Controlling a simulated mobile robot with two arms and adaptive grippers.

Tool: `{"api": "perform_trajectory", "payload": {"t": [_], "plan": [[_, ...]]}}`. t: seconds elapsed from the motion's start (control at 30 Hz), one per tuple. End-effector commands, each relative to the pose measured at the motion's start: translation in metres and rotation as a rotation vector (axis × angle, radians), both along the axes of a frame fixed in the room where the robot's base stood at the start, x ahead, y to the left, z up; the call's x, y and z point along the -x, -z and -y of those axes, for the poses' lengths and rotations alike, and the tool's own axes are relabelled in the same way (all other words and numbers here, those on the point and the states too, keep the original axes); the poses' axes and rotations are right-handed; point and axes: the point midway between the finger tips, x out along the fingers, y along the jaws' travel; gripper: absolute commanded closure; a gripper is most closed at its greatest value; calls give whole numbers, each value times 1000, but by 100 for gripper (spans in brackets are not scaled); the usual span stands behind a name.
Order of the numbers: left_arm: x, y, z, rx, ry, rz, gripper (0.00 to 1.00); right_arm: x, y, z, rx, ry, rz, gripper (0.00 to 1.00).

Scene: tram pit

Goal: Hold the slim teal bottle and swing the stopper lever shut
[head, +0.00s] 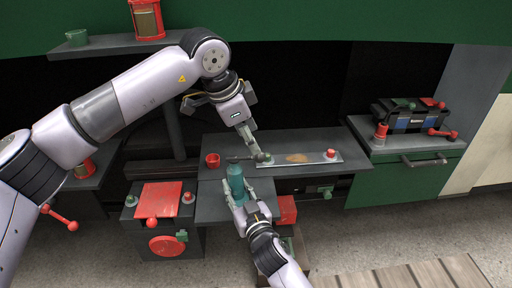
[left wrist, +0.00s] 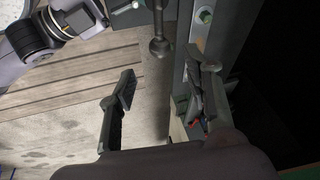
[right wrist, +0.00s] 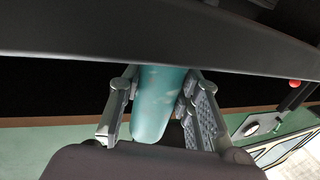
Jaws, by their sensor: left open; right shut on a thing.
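The slim teal bottle (head: 236,180) stands upright at the near edge of the grey worktop. My right gripper (head: 240,200) is shut on it from the near side. The bottle also shows between the fingers in the right wrist view (right wrist: 158,100). A dark lever with a round knob (head: 263,157) juts right from the bottle's top; I take it as the stopper lever. My left gripper (head: 252,143) is above the bottle, near the knob. In the left wrist view, its open fingers (left wrist: 166,88) are apart and empty, with the lever knob (left wrist: 158,48) ahead between them.
A metal strip (head: 303,157) with a brown patch and green and red knobs lies on the worktop right of the bottle. A black case (head: 408,115) sits on the green cabinet at right.

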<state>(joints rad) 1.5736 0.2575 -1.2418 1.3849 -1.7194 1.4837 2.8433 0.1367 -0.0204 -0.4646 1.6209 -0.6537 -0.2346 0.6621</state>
Motion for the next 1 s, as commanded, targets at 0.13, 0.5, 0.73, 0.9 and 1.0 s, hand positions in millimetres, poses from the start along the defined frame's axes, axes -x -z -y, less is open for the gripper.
{"api": "perform_trajectory", "payload": {"t": [0.13,0.5,0.73,0.9,1.0], "plan": [[4,-16,-5,1,1,1,54,0,2,0,2,0,-3,100],[6,-22,-8,0,1,-1,54,0,2,0,2,0,-3,100],[6,-22,-7,0,0,-1,54,0,2,0,2,0,-3,68],[6,-22,-7,0,0,-1,54,0,1,0,2,0,-3,57],[6,-22,-7,0,0,-1,54,0,1,0,1,0,-2,50]]}}
